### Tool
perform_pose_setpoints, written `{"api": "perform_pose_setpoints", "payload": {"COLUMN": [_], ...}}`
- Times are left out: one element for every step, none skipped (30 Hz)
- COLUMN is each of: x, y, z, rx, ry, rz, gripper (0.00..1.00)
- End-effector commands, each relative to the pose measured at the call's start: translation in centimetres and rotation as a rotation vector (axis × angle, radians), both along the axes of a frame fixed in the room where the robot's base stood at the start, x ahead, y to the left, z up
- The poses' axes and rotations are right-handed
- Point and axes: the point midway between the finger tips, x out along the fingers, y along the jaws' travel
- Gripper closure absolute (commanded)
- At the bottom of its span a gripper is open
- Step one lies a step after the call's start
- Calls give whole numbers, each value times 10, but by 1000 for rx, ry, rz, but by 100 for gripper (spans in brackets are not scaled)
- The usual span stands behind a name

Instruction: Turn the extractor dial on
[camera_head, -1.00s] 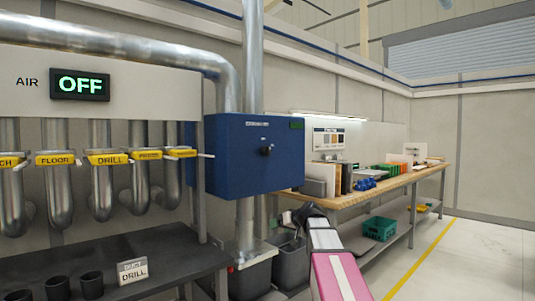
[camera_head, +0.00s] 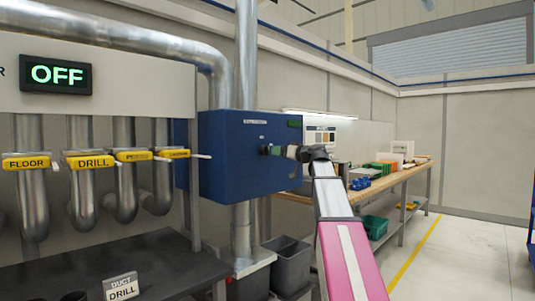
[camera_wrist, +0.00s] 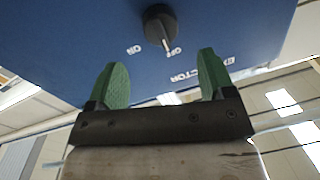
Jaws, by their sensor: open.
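The extractor dial (camera_wrist: 160,25) is a round black knob with a pale pointer on the blue box (camera_head: 225,165). In the wrist view its pointer is at the OFF label, with the ON label to the left of it; the lettering appears upside down. My gripper (camera_wrist: 162,75) has two green fingers spread wide with nothing between them. The dial is just beyond the fingertips, roughly centred between them. In the head view my gripper (camera_head: 275,151) is at the box's front face, and it mostly hides the dial.
The display (camera_head: 55,74) at upper left reads OFF. Ducts with yellow-tagged gates (camera_head: 90,162) stand left of the box. A grey bin (camera_head: 287,262) stands below it. A wooden workbench (camera_head: 385,185) with several items is behind my arm to the right.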

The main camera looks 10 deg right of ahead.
Motion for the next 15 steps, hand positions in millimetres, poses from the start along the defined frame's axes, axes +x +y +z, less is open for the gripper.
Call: {"api": "perform_pose_setpoints", "payload": {"x": [10, 14, 20, 24, 28, 34, 38, 41, 45, 48, 51, 54, 56, 58, 59], "y": [6, 10, 15, 18, 22, 26, 29, 33, 36, 38, 41, 43, 45, 47, 49], "z": [1, 1, 1, 0, 0, 0, 0, 0, 0, 0, 0, 0, 0, 0, 0], "rx": [0, 0, 1, 1, 1, 1, 1, 0, 0, 0, 0, 0, 0, 0, 0], "ry": [1, 1, 2, 2, 2, 2, 2, 2, 2, 2, 2, 2, 2, 2, 2], "rz": [2, 2, 2, 2, 2, 2, 2, 1, 0, 0, 0, 0, 0, 0, 0], "gripper": [24, 24, 24, 24, 24, 24, 24, 24, 24, 24, 24, 24, 24, 24, 24]}}
